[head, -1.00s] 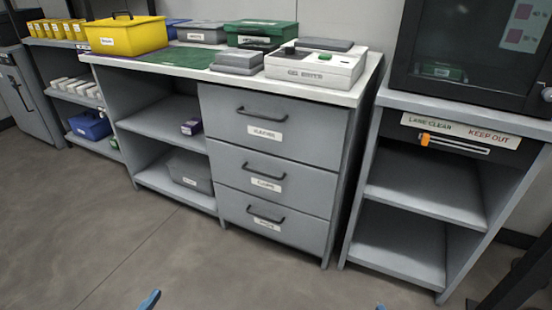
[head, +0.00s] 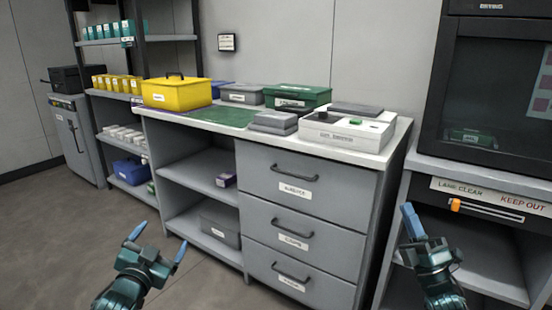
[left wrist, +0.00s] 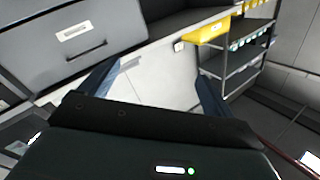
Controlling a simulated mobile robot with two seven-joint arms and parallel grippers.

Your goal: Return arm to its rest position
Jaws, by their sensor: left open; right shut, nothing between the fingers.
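My left gripper (head: 158,243) is at the lower left of the head view, with its two blue fingers spread apart and nothing between them. It is in front of the workbench's open shelves and apart from them. The fingers also show spread in the left wrist view (left wrist: 155,86), with only a pale surface behind the gap. My right gripper (head: 410,222) is at the lower right, its blue fingers together and pointing up, with no object in them.
The workbench (head: 395,147) carries a yellow case (head: 176,95), a green case (head: 297,98), grey boxes and a white device (head: 345,133). Three drawers (head: 296,190) below are shut. A dark machine (head: 497,90) stands on the right. Floor (head: 50,235) at lower left is clear.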

